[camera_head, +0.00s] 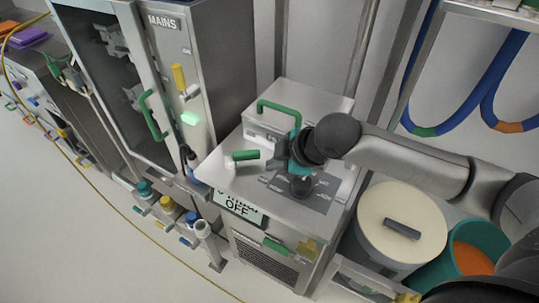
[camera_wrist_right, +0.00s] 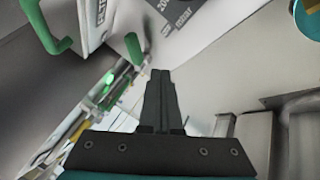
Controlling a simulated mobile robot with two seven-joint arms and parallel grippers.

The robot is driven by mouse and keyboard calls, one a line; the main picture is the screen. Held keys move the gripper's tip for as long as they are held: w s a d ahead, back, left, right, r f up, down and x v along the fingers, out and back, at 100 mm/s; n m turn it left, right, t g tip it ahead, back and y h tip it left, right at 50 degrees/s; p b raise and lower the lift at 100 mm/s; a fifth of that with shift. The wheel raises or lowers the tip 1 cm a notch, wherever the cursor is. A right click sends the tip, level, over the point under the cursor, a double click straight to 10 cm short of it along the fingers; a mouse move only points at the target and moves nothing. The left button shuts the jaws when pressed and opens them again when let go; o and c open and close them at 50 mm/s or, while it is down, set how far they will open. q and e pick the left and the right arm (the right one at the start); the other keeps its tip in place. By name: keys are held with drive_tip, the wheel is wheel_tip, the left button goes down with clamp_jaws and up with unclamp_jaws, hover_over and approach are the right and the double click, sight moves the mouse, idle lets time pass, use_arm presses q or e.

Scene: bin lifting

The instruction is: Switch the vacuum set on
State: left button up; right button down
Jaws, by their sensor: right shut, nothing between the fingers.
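The vacuum set appears to be the steel cabinet (camera_head: 222,170) in the middle of the head view, with a partly hidden sign (camera_head: 240,206) reading "OFF" on its front edge. A short green-handled lever (camera_head: 245,155) sticks out to the left on its top. A green handle, likely the same lever, shows in the right wrist view (camera_wrist_right: 133,48). My right gripper (camera_wrist_right: 160,72) is shut and empty above the top, to the right of the lever and apart from it in the wrist view. In the head view my wrist hides part of the dark panel (camera_head: 318,203). My left gripper is out of view.
A lidded box with a green handle (camera_head: 278,108) sits at the back of the cabinet top. A tall "MAINS" cabinet (camera_head: 215,60) stands to the left. A lidded drum (camera_head: 430,222) and a teal bin (camera_head: 494,231) stand right. Blue hoses (camera_head: 504,75) hang behind.

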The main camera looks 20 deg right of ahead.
sight(243, 158)
drive_tip(key=b+x, duration=0.2)
drive_tip(key=x, duration=0.8)
drive_tip(key=shift+a, duration=0.15)
drive_tip(key=shift+w+d+b, duration=0.3)
drive_tip(key=shift+w+b, duration=0.15)
drive_tip(key=shift+w, duration=0.6)
drive_tip(key=shift+w+d, duration=0.25)
drive_tip(key=shift+w, duration=0.6)
drive_tip(key=shift+d+r, duration=0.1)
drive_tip(key=shift+d+n, duration=0.1)
drive_tip(key=shift+n, duration=0.2)
drive_tip(key=shift+w, duration=0.1)
